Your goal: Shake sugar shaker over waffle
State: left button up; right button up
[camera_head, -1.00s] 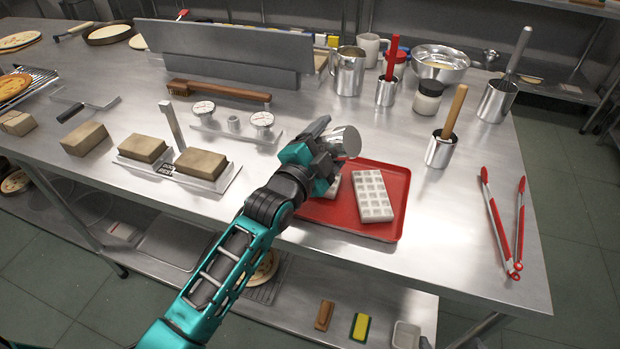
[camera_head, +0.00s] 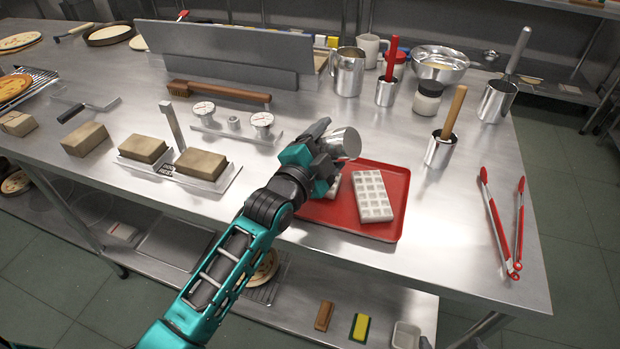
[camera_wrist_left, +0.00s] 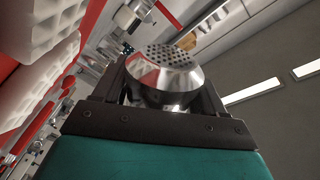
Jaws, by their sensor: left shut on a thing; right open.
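My left gripper (camera_head: 326,150) is shut on the metal sugar shaker (camera_head: 345,142) and holds it tilted above the red tray (camera_head: 385,232). In the left wrist view the shaker (camera_wrist_left: 168,75) sits between the fingers, its perforated lid showing. A pale gridded waffle (camera_head: 371,196) lies on the tray, right of and below the gripper in the picture. A second pale waffle (camera_head: 334,187) on the tray is mostly hidden behind the gripper. Whether sugar is falling cannot be seen. My right gripper is not in view.
Red tongs (camera_head: 500,225) lie at the right. A metal cup with a wooden-handled tool (camera_head: 440,152) stands behind and right of the tray. Sandy blocks on a stand (camera_head: 200,164) are left of the arm. Clear steel lies between tray and tongs.

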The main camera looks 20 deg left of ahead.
aim_at(322, 139)
pick_arm(q)
jog(key=shift+r, duration=1.55)
notch_tip(322, 139, down, 3)
jog(key=shift+f, duration=0.2)
jog(key=shift+r, duration=0.2)
jog(key=shift+a, duration=0.1)
